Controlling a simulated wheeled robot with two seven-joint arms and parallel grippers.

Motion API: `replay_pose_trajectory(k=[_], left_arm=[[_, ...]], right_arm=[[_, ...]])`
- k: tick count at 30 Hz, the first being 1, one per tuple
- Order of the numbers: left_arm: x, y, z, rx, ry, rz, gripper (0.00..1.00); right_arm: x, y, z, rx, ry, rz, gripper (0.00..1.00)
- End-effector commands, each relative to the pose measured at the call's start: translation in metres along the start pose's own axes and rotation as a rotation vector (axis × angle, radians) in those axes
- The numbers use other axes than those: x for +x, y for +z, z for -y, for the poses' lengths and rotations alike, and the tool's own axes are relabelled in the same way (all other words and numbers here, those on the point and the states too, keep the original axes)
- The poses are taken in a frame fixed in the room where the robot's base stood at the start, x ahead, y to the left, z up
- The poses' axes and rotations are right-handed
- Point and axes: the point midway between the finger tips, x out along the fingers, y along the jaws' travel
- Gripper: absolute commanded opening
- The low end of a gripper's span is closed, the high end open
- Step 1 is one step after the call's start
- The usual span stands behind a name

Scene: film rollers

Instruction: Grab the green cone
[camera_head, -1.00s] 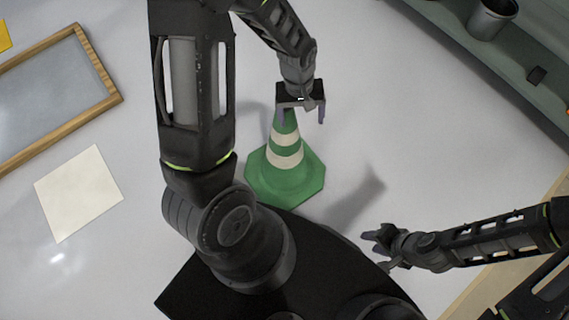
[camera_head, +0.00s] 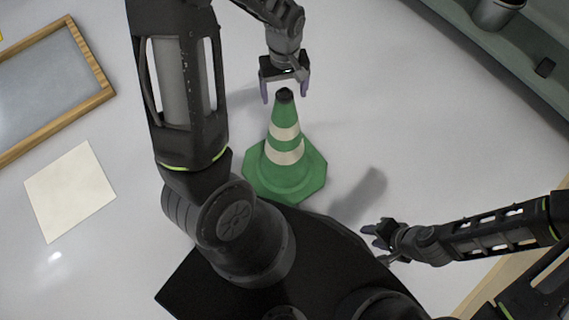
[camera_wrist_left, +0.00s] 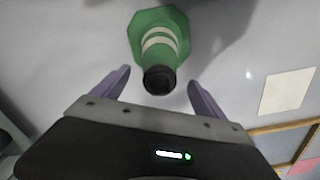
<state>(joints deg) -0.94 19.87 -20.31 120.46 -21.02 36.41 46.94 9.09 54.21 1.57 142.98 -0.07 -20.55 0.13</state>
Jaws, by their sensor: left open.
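The green cone (camera_head: 285,172) with white bands and a dark tip stands upright on the pale floor in the head view, close to my base. It also shows in the left wrist view (camera_wrist_left: 159,47), its dark tip toward the gap between my fingers. My left gripper (camera_head: 285,94) is open, its fingers either side of the cone's tip as seen from the head, with no contact visible. In the left wrist view the fingers of my left gripper (camera_wrist_left: 159,82) are spread and empty. My right gripper (camera_head: 372,242) is low at the right, away from the cone; its fingers look parted.
A wooden-framed board (camera_head: 97,83) and a cream square sheet (camera_head: 70,191) lie at the left. A grey-green shelf (camera_head: 530,60) with a metal cup (camera_head: 497,14) runs along the upper right. The floor between cone and shelf is clear.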

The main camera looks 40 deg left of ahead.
Motion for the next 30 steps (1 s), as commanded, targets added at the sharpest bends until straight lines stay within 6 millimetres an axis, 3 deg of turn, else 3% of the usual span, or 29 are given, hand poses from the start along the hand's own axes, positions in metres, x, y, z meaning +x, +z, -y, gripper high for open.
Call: replay_pose_trajectory(k=[8,18,30], left_arm=[[0.006,0.0,0.0,0.0,0.0,0.0,0.83],[0.05,0.001,0.0,0.0,0.0,0.0,0.83],[0.051,0.001,-0.001,0.0,0.001,-0.001,0.83]], right_arm=[[0.003,0.0,-0.001,0.0,0.0,-0.001,0.36],[0.018,-0.005,-0.011,0.007,0.006,-0.012,0.36],[0.017,-0.006,-0.011,0.007,0.006,-0.013,0.36]])
